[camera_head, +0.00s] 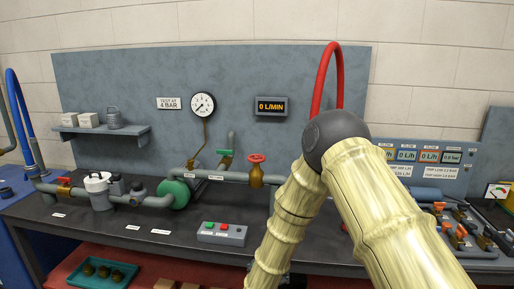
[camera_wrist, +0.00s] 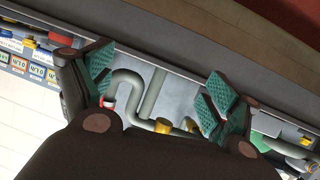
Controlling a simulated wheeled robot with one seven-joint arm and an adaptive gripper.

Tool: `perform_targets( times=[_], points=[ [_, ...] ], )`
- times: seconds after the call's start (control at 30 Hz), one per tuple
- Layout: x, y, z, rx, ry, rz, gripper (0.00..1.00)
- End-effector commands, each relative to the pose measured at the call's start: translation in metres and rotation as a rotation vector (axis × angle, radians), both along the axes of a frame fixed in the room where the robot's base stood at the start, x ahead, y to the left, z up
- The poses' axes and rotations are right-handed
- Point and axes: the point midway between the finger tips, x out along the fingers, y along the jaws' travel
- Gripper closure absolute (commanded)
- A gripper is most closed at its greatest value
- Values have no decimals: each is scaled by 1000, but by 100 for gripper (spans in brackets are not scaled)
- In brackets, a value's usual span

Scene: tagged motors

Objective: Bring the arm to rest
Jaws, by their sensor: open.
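My arm shows in the head view as pale, bamboo-like links with a dark ball joint, reaching up from the lower right in front of the bench. The hand end is low in that view and I cannot make it out clearly. In the wrist view my gripper (camera_wrist: 162,104) has its two green-padded fingers wide apart. Nothing is held between them. Behind the fingers, and apart from them, a grey bent pipe (camera_wrist: 128,80) and brass fittings show, with the view turned at a slant.
The dark workbench (camera_head: 120,243) carries a pump line with a green motor (camera_head: 173,193), a red-handled valve (camera_head: 257,170) and a push-button box (camera_head: 222,233). A teal tray (camera_head: 103,274) sits on the red lower shelf. A display panel (camera_head: 425,160) stands at right.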

Motion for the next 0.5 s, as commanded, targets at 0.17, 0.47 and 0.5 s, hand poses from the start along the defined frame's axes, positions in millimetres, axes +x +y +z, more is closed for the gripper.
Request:
perform_targets(
  times=[0.17, 0.47, 0.5],
  points=[
    [-64, -40, -77, 38, 194, 71, 11],
    [-197, -100, -170, 115, 534, 134, 11],
    [-217, -107, -179, 126, 580, 139, 11]
  ],
)
